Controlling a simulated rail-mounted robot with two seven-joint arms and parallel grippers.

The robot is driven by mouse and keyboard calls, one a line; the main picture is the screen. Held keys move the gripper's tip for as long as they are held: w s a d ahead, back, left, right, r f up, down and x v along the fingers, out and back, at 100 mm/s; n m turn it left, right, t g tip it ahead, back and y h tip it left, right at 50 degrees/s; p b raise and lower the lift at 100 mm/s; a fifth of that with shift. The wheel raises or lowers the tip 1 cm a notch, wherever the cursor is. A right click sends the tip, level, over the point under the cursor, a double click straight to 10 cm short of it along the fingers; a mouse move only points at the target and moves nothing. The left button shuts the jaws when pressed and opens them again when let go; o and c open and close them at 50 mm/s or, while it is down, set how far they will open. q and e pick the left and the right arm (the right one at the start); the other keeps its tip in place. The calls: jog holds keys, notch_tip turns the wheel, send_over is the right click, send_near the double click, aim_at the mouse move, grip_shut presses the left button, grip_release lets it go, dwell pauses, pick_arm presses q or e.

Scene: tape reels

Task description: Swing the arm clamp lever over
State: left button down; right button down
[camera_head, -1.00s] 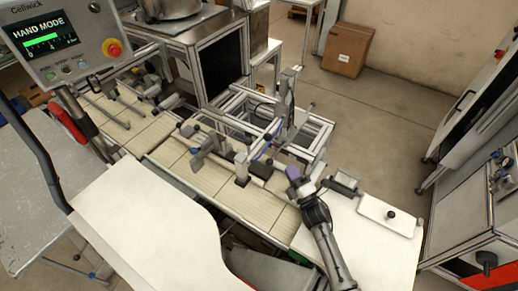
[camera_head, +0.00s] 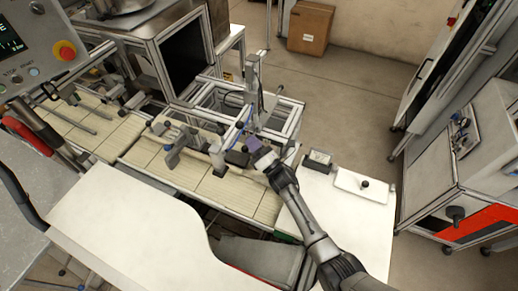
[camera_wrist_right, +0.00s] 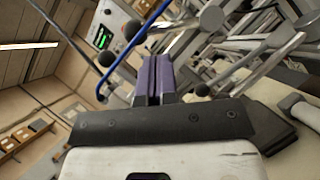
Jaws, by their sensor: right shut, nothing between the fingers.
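My right gripper (camera_head: 252,141) shows its purple fingers beside the clamp fixture over the conveyor, at the frame's right side. The fingers (camera_wrist_right: 153,80) are together and empty in the right wrist view. A thin blue rod (camera_wrist_right: 124,50) and black ball knobs (camera_wrist_right: 133,29) lie just beyond and left of the fingertips there. In the head view a small blue part (camera_head: 240,122) sits just above the gripper. I cannot tell for sure which of these parts is the arm clamp lever. No contact with the fingers is clear. My left gripper is not in view.
A white plate with a black knob (camera_head: 365,184) lies at right. White panels fill the front. A cardboard box (camera_head: 310,27) stands on the floor behind.

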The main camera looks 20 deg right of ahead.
jog(key=x, duration=0.3)
jog(key=shift+w+r, duration=0.1)
jog(key=shift+w, duration=0.1)
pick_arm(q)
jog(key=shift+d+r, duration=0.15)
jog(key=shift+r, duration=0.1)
pick_arm(e)
jog(key=shift+w+a, duration=0.1)
